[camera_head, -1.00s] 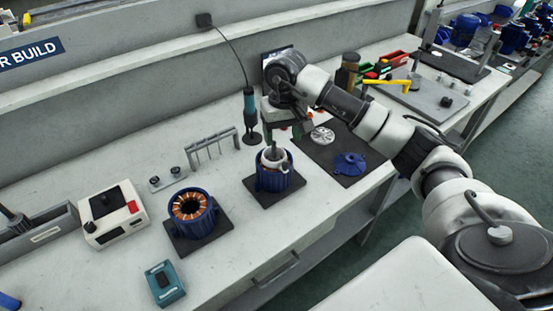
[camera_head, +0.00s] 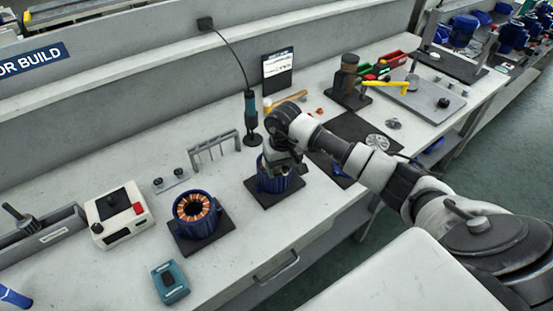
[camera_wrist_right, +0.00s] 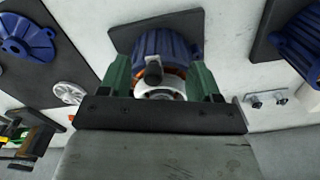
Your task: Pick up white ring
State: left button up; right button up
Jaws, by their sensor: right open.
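The white ring (camera_wrist_right: 172,93) sits at the top of a blue motor housing (camera_wrist_right: 168,45), around a dark shaft, in the right wrist view. My right gripper (camera_wrist_right: 160,78) is open, with its green fingers on either side of the ring and the housing's end. Its jaw base hides part of the ring. I cannot tell whether the fingers touch anything. In the head view my right gripper (camera_head: 281,164) is over the same housing (camera_head: 275,183) and hides the ring. My left gripper is not in view.
A second housing with copper windings (camera_head: 194,207) stands to the left on a dark pad. A hanging blue screwdriver (camera_head: 250,115) and a metal rack (camera_head: 214,150) are behind. A pale perforated disc (camera_head: 378,141) lies on a dark mat to the right.

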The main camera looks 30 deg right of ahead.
grip_shut()
dwell(0.3)
jog(key=shift+r, duration=0.1)
notch_tip(320, 180, up, 9)
jog(key=b, duration=0.2)
jog(key=shift+b, duration=0.4)
jog(key=shift+r, duration=0.4)
